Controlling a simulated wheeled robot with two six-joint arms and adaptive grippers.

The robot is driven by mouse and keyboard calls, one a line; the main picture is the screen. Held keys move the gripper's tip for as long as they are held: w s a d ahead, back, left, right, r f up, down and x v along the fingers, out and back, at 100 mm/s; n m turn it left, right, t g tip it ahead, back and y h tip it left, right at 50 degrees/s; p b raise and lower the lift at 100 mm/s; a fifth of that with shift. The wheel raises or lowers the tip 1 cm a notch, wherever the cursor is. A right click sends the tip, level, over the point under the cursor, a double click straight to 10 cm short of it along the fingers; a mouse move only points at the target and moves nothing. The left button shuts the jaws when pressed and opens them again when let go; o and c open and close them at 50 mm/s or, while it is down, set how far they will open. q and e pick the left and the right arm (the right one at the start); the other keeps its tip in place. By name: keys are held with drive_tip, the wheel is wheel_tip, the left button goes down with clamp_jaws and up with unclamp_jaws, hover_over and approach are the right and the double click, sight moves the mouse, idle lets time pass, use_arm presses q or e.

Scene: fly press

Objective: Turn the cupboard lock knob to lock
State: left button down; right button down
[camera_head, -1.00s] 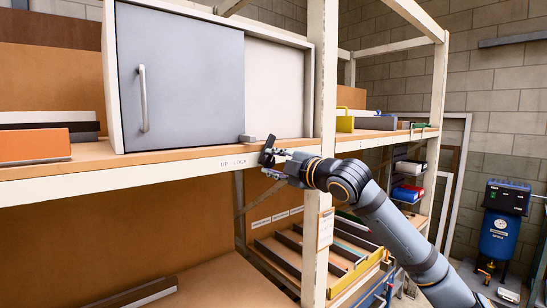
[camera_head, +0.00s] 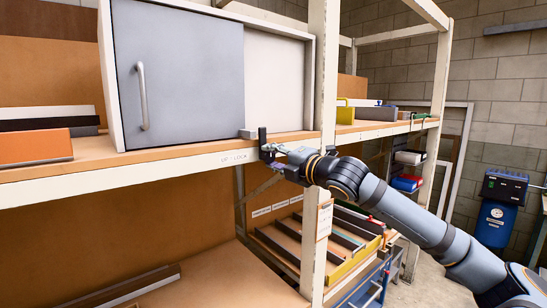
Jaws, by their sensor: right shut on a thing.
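The cupboard (camera_head: 213,80) has a grey sliding door (camera_head: 190,85) on the left and a pale panel at right. A small grey block (camera_head: 248,133) sits at the door's lower right edge. Beside it a dark lock knob (camera_head: 262,136) stands upright at the shelf's front edge. A label reading "UP - LOCK" (camera_head: 238,158) is on the shelf edge just left below it. My right gripper (camera_head: 268,151) reaches in from the right and is shut on the knob. The fingers partly hide the knob's lower part. My left gripper is out of view.
A white shelf post (camera_head: 322,70) stands close behind my right forearm. An orange box (camera_head: 35,147) lies on the shelf at left. Below, a tray of dividers (camera_head: 345,275) sits on the lower level. A blue machine (camera_head: 497,220) stands at right.

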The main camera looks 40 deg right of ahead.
drive_tip(key=shift+f, duration=0.1)
drive_tip(key=c, duration=0.9)
unclamp_jaws()
